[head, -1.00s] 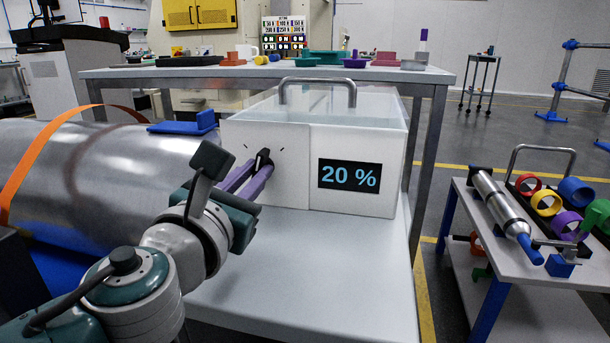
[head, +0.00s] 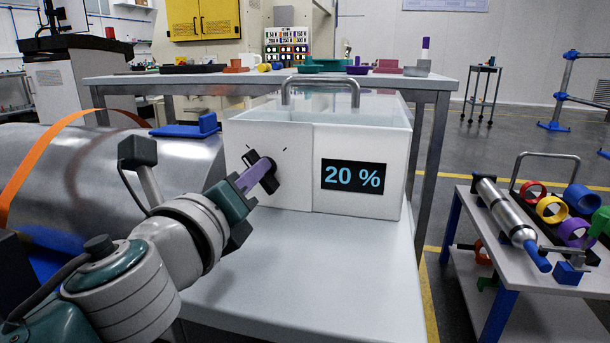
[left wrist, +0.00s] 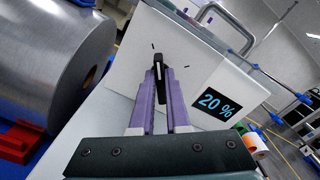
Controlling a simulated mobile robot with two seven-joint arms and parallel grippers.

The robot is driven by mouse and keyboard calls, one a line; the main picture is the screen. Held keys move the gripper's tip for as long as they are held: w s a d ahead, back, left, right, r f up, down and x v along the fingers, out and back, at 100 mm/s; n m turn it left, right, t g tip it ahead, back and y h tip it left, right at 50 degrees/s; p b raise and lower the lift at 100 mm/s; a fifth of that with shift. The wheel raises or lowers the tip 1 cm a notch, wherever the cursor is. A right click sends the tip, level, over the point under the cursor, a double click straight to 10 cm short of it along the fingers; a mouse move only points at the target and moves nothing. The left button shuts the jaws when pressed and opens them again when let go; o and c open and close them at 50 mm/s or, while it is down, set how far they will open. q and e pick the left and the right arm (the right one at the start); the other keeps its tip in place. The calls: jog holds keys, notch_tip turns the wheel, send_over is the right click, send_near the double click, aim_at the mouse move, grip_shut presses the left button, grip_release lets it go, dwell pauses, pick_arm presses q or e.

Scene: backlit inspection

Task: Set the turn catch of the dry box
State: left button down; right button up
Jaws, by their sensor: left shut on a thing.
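The dry box (head: 370,150) is a white box with a clear upper part, a grey top handle and a display reading 20 %. Its black turn catch (head: 270,184) sits on the left front panel, between two short dark marks. The catch is tilted, its upper end leaning toward the left mark. My left gripper (head: 261,169) has its purple fingers shut on the catch. In the left wrist view the catch (left wrist: 158,62) stands between the fingertips (left wrist: 160,80), its upper end near the left mark. The fingers hide part of it. My right gripper is not in view.
A large metal cylinder (head: 100,170) with an orange strap lies close on the left. A table (head: 440,82) with several coloured parts stands behind the box. A cart (head: 530,265) with rings and a metal cylinder is at right. The white bench top (head: 320,270) before the box is clear.

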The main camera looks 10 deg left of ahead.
pick_arm(q)
jog(key=shift+n, duration=0.8)
jog(key=c, duration=0.9)
grip_release()
jog(key=s, duration=0.8)
jog(key=shift+s+a+f+p, duration=0.1)
jog(key=shift+s+a+p, duration=0.1)
jog(key=shift+s+p, duration=0.2)
jog(key=shift+s, duration=0.6)
